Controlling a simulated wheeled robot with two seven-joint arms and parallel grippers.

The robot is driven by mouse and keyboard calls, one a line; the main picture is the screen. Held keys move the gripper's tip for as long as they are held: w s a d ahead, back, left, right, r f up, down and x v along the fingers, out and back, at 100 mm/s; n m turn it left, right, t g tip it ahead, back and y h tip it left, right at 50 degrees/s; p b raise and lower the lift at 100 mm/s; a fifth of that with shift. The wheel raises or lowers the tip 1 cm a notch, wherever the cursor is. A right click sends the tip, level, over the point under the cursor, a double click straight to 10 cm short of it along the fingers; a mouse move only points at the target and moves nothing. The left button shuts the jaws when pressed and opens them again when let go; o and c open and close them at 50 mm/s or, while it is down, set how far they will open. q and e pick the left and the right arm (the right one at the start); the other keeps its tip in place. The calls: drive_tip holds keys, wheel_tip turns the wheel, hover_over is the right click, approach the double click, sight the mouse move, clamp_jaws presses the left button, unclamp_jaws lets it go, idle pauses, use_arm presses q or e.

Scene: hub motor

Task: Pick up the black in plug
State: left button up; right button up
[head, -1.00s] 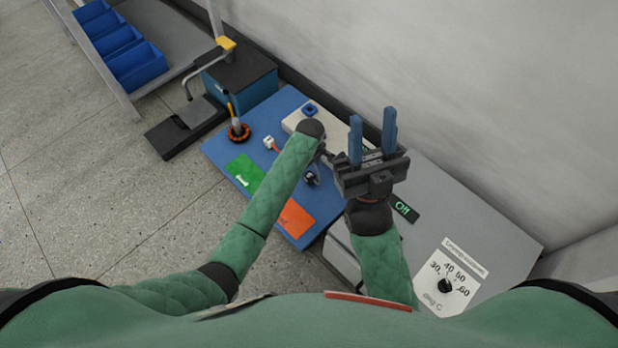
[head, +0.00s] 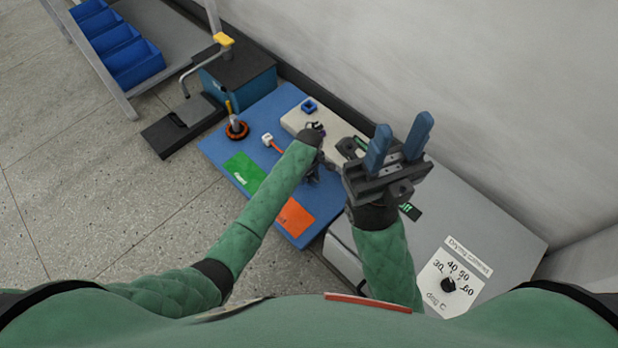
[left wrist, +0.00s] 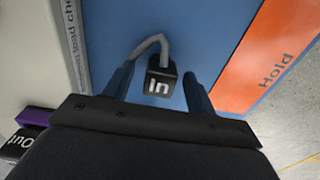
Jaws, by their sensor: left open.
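The black In plug (left wrist: 161,80) lies on the blue mat (left wrist: 205,35) in the left wrist view, with its white "In" label facing the camera and a grey cable curving from its top. My left gripper (left wrist: 159,73) is open, with one blue finger on each side of the plug; a gap shows at the right, and I cannot tell whether either finger touches it. In the head view my own arm hides most of the left gripper and the plug.
A black Out plug (left wrist: 20,143) lies at the lower left in the left wrist view. The orange Hold card (head: 294,217) and green card (head: 244,172) lie on the mat. A white connector (head: 267,139) and copper-coloured ring (head: 237,130) lie beyond.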

use_arm(q)
drive_tip(key=shift+f, duration=0.15)
drive_tip(key=c, duration=1.2)
